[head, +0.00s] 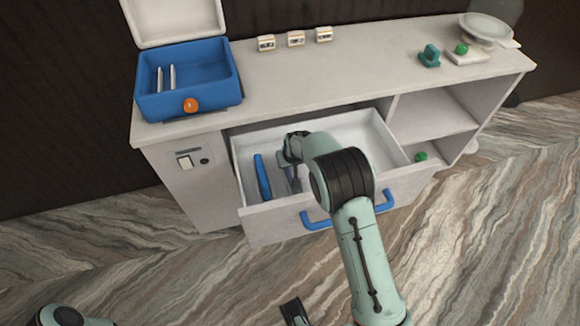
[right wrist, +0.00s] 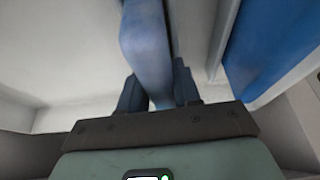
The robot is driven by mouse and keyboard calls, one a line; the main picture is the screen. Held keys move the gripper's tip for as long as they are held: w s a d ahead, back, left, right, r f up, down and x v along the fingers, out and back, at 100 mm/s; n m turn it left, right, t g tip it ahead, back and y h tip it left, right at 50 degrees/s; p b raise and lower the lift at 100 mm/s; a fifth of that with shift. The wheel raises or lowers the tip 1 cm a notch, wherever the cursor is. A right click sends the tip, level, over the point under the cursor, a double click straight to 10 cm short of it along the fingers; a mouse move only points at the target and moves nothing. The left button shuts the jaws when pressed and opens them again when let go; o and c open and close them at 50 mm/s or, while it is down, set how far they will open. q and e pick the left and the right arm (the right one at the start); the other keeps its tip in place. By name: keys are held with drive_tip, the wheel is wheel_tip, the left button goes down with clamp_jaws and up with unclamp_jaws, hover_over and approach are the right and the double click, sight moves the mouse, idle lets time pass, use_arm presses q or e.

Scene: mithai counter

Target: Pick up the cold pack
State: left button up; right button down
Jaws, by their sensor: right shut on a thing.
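My right gripper (head: 290,172) reaches down into the open white drawer (head: 345,137). In the right wrist view its dark fingers (right wrist: 160,88) are shut on a smooth grey-blue pack (right wrist: 147,45), which I take to be the cold pack. A small part of this pack shows beside the gripper in the head view; the arm hides much of the rest. A second, more saturated blue slab (head: 262,177) stands in the drawer left of the gripper. It also shows at the right wrist view's upper right (right wrist: 270,45). A dark part at the bottom edge seems to be my left gripper (head: 295,312), mostly cut off.
A blue open box (head: 187,105) with an orange knob stands on the counter's left end. Several small labelled blocks (head: 296,39) stand along the back. A teal object (head: 429,57) and a scale-like dish (head: 486,29) stand at right. The drawer's walls surround my right gripper.

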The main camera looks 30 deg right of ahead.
drive_tip(key=shift+r, duration=0.5)
wheel_tip(320, 180, up, 20)
drive_tip(key=p, duration=0.3)
drive_tip(key=shift+f, duration=0.2)
drive_tip(key=shift+f, duration=0.1)
